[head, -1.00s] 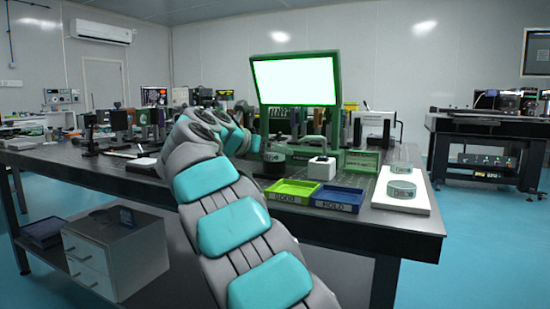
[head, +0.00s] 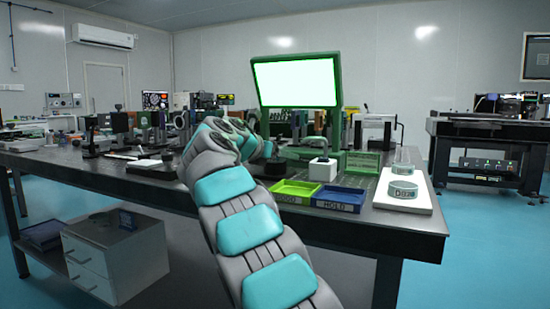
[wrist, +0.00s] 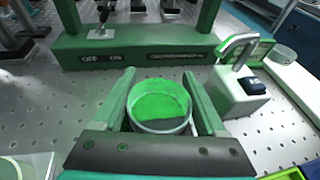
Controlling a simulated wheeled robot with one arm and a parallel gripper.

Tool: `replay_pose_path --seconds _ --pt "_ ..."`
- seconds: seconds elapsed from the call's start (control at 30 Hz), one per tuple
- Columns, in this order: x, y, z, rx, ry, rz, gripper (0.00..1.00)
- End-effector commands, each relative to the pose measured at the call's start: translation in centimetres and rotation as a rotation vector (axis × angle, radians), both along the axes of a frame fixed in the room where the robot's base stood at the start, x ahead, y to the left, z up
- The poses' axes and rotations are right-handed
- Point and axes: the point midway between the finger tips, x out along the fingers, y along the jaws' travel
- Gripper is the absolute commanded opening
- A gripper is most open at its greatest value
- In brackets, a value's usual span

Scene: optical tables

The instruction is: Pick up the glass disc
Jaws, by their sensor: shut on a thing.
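The glass disc (wrist: 160,105) is a round, clear piece with a thick rim, tinted green by reflected light, in the middle of the wrist view. My gripper (wrist: 159,88) has a green finger on each side of it and is shut on it. The disc's lower edge is partly hidden by the dark gripper bar. I cannot tell whether the disc is clear of the table. In the head view my arm hides most of the gripper and the disc.
A green-framed lit panel (head: 295,82) stands behind, its green base (wrist: 130,52) close ahead of the fingers. A white block (wrist: 238,92) stands right of the gripper. A green tray (head: 297,190), a blue tray (head: 338,199) and a white board (head: 413,206) line the front edge.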

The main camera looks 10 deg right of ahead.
Motion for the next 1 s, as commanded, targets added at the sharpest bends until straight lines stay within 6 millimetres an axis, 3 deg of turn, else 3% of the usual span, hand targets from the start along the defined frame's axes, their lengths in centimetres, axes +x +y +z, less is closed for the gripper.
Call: replay_pose_path --seconds 0.03,0.37,0.73,1.0 --pt "0.0 0.0 0.0 0.000 0.000 0.000 0.46" --pt "0.0 0.0 0.0 0.000 0.000 0.000 0.09" --pt "0.0 0.0 0.5 0.001 -0.001 0.000 0.08" --pt "0.1 0.1 3.5 0.001 -0.001 0.002 0.08"
